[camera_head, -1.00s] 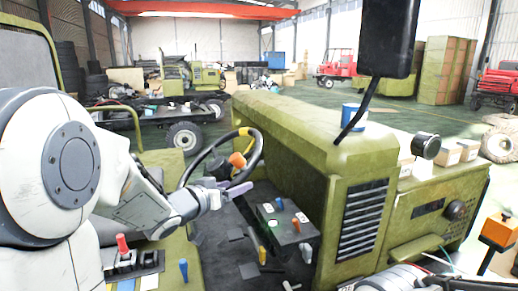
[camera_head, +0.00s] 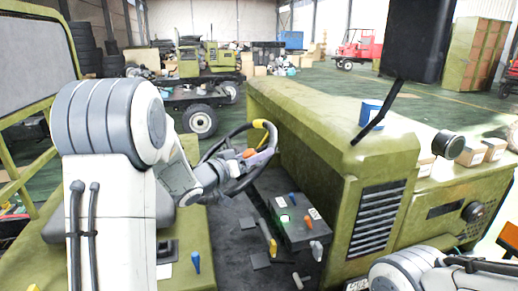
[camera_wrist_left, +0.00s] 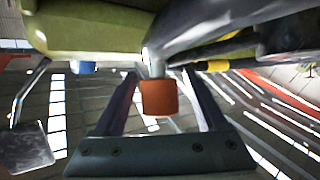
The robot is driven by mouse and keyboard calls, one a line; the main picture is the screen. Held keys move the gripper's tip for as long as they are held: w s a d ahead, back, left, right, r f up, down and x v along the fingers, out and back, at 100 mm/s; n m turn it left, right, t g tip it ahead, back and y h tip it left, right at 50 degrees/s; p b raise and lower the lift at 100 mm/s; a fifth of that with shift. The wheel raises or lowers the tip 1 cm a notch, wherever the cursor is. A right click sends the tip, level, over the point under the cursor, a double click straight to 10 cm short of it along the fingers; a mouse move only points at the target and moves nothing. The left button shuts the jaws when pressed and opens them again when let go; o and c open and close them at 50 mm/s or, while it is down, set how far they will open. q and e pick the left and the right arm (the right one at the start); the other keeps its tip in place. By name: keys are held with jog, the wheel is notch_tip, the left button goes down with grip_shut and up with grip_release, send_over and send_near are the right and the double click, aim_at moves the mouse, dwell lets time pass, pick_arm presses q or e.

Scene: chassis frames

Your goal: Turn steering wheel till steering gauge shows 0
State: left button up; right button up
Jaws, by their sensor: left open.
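The black steering wheel (camera_head: 211,153) is left of the green hood, with a yellow mark (camera_head: 260,124) on its upper rim and an orange knob (camera_head: 248,153). My left gripper (camera_head: 262,157) is at the wheel, beside the knob. In the left wrist view, its two fingers (camera_wrist_left: 159,76) are apart, and the orange knob (camera_wrist_left: 159,98) shows between them. I cannot tell whether they touch it. My right gripper is not in view.
A dark console box (camera_head: 303,237) with coloured levers and a green light stands below the wheel. The green hood (camera_head: 330,130) and a black mirror (camera_head: 405,35) are to the right. A blue can (camera_head: 370,113) sits on the hood.

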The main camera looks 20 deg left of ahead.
pick_arm(q)
jog(key=shift+w+d, duration=0.25)
jog(key=shift+w, duration=0.2)
jog(key=c, duration=1.2)
grip_shut()
jog(key=shift+d+r, duration=0.1)
jog(key=shift+r, duration=0.05)
